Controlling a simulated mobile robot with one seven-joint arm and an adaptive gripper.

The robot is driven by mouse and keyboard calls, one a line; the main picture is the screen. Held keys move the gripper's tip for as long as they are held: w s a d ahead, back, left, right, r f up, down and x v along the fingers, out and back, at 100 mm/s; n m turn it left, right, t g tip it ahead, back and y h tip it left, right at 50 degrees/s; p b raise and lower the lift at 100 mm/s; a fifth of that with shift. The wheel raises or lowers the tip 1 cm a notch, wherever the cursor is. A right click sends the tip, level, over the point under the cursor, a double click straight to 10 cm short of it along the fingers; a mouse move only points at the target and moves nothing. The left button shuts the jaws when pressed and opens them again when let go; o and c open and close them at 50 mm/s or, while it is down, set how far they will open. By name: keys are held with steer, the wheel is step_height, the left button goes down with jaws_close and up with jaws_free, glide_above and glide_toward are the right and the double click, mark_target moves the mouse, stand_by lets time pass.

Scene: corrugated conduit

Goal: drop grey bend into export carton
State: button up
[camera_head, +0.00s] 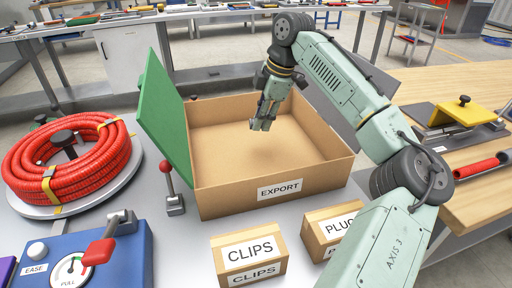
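The export carton (270,192) is an open brown box with an EXPORT label on its front wall. Its green flap (162,110) stands raised on the left side, and the part of its floor that I can see is bare. I cannot make out a grey bend anywhere in view.
A red conduit coil (68,160) lies left on a round plate. A red-knobbed lever (171,190) stands at the carton's left. A CLIPS box (249,254) and a PLUGS box (330,224) sit in front. A blue pull device (80,252) is front left.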

steer(key=o, duration=0.6)
steer(key=shift+c, duration=0.2)
steer(key=v, duration=1.2)
steer(key=shift+s+d+f, duration=0.1)
